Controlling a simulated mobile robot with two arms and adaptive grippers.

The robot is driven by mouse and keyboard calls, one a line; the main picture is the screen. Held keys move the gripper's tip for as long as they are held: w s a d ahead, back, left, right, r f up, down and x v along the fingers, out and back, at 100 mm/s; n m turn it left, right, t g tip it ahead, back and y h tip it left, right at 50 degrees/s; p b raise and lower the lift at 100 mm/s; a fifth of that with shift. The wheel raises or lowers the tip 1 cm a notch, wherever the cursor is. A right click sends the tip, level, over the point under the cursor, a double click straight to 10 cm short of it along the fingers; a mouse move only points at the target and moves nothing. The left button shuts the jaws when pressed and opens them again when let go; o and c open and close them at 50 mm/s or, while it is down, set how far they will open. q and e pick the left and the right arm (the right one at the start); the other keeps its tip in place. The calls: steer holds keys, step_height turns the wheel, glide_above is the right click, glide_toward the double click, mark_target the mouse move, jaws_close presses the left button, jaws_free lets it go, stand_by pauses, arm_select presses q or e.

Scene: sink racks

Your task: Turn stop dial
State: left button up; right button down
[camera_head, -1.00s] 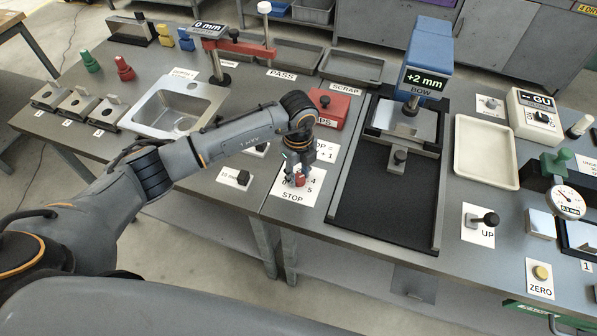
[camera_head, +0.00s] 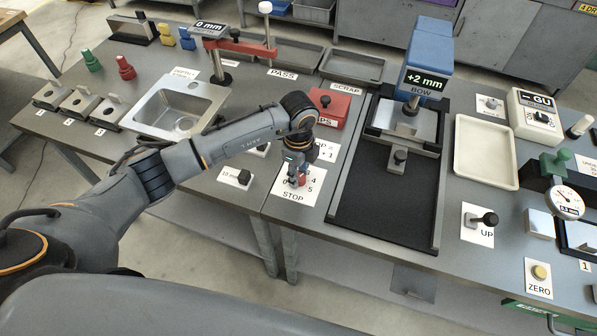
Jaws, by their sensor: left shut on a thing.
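The stop dial sits on a white card (camera_head: 291,197) marked STOP, with the numbers 4 and 5 showing at its right side. My left gripper (camera_head: 297,181) points down over the card and is shut on the dial. The dial itself is mostly hidden by the gripper, so which number it points at cannot be told. My left arm reaches in from the left across the bench. My right gripper is not in view.
A red box (camera_head: 326,108) stands just behind the gripper. The black bed of the BOW station (camera_head: 380,197) lies to the right. A small black knob (camera_head: 243,177) is on a card to the left, and a sink (camera_head: 176,107) is further left.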

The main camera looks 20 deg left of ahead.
arm_select(q)
steer(key=shift+w+r, duration=0.1)
steer(key=o, duration=1.2)
steer(key=shift+c, duration=0.2)
step_height(320, 180, up, 12)
